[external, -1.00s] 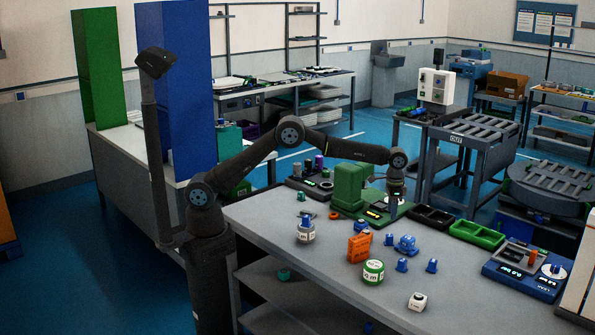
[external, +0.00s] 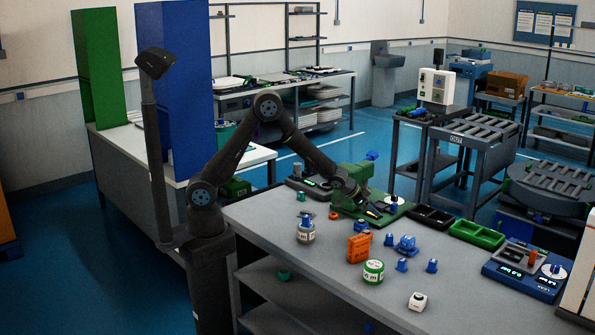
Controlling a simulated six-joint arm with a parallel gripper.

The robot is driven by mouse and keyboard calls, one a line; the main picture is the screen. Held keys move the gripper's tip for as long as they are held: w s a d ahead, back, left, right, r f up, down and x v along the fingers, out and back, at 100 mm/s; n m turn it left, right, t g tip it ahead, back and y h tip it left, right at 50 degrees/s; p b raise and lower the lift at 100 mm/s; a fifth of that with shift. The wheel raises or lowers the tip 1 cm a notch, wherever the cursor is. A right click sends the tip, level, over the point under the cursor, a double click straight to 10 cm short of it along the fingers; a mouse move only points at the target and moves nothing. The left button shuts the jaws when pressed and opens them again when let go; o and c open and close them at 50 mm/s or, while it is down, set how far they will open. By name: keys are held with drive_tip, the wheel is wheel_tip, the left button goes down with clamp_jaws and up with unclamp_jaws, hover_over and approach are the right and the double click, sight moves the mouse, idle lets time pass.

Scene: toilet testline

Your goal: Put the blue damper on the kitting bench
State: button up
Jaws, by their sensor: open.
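A small blue part (external: 393,199), which looks like the blue damper, sits on a pale disc of the green test machine (external: 350,173). My gripper (external: 377,211) is open and empty, tilted down just left of that part and apart from it. Similar blue parts stand on the grey front bench (external: 330,247): two small knobs (external: 401,265) (external: 432,266), a larger one (external: 406,244), and one (external: 361,227) behind an orange block. Which surface is the kitting bench, I cannot tell.
An orange block (external: 358,248), a green-and-white round can (external: 373,272), a jar with a blue top (external: 305,233) and a white cube (external: 418,301) stand on the bench. Black and green trays (external: 476,234) and a blue scale (external: 525,270) lie right. The bench's left front is clear.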

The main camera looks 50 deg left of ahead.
drive_tip(key=s+a+r+m+g+h, duration=0.1)
drive_tip(key=s+a+h, duration=0.15)
drive_tip(key=s, duration=0.35)
drive_tip(key=s+a+r+h, duration=0.1)
drive_tip(key=s+h, duration=0.2)
drive_tip(key=s, duration=0.3)
approach(388, 235)
drive_tip(key=x, duration=0.8)
drive_tip(key=shift+w+d+f, duration=0.1)
drive_tip(key=shift+w+f, duration=0.05)
drive_tip(key=shift+w, duration=0.1)
clamp_jaws()
